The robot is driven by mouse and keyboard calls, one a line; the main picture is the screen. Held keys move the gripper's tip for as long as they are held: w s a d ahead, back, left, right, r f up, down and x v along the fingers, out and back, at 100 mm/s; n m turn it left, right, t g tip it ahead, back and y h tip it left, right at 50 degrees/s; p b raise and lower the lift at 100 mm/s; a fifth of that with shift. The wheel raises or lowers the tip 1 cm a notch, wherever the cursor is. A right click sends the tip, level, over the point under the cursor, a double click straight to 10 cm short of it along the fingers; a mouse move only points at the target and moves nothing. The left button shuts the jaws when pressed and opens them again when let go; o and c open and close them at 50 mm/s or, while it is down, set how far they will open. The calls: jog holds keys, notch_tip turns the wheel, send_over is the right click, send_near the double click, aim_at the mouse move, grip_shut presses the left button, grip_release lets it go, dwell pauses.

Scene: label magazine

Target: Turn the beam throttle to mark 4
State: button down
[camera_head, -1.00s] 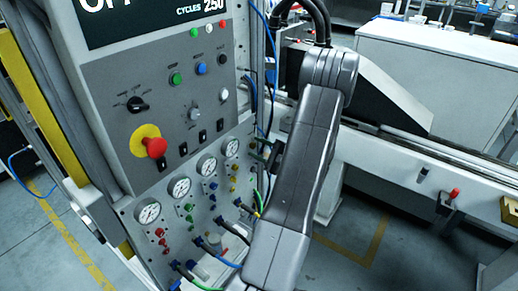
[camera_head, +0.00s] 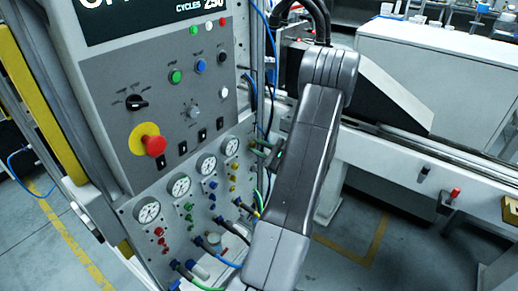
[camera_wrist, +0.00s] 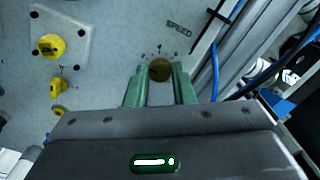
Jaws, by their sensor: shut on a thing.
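A round brass-coloured knob (camera_wrist: 160,72) sits on the grey panel (camera_wrist: 110,35) in the wrist view, just below the printed word SPEED. My gripper (camera_wrist: 160,69) has its two green fingers on either side of this knob and is shut on it. Small dark marks ring the knob's upper side, but their numbers are too small to read. I cannot tell which mark the knob points to. In the head view my gripper (camera_head: 262,148) reaches the right edge of the lower gauge panel (camera_head: 215,208); the knob cannot be made out there.
A yellow knob on a square plate (camera_wrist: 50,46) and a smaller yellow knob (camera_wrist: 60,88) are left of my fingers. A blue cable (camera_wrist: 215,70) hangs close on the right. The control box with a red mushroom button (camera_head: 156,144) stands above the gauges.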

jog(key=m+p, duration=0.1)
jog(key=m, duration=0.4)
jog(key=shift+m, duration=0.3)
jog(key=m+p, duration=0.2)
jog(key=m, duration=0.3)
jog(key=shift+m, duration=0.4)
jog(key=c, duration=1.2)
grip_release()
jog(key=shift+c, duration=0.2)
jog(key=b+v, duration=0.2)
jog(key=v, duration=1.1)
jog(key=shift+s+d, duration=0.2)
jog(key=shift+d, duration=0.2)
